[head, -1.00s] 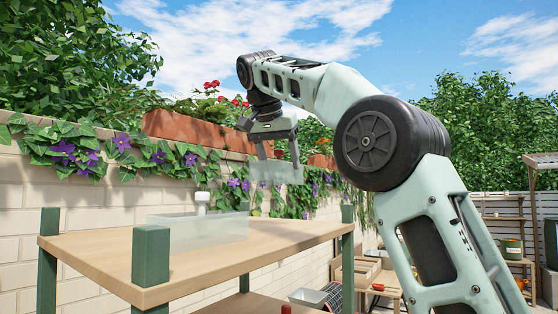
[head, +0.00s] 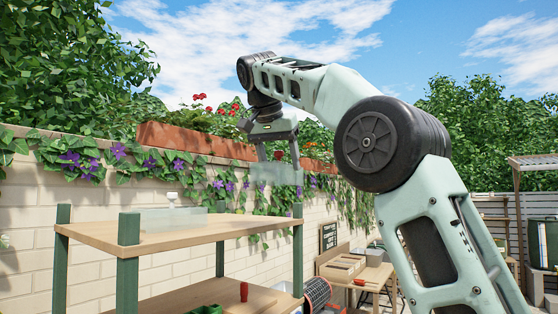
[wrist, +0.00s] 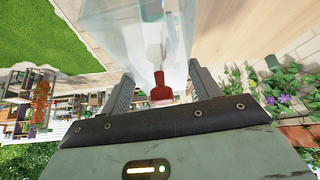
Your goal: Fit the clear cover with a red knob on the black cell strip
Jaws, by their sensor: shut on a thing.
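The cover also shows as a pale see-through box (head: 277,177) at the fingertips in the head view. It hangs clear of any surface there. I cannot make out the black cell strip in either view.
A wooden rack (head: 215,233) with green posts stands at left. Another clear cover with a white knob (head: 172,196) sits on its upper board. A red upright object (head: 244,291) stands on the lower shelf. A bench with a divided tray (head: 342,266) is beyond.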

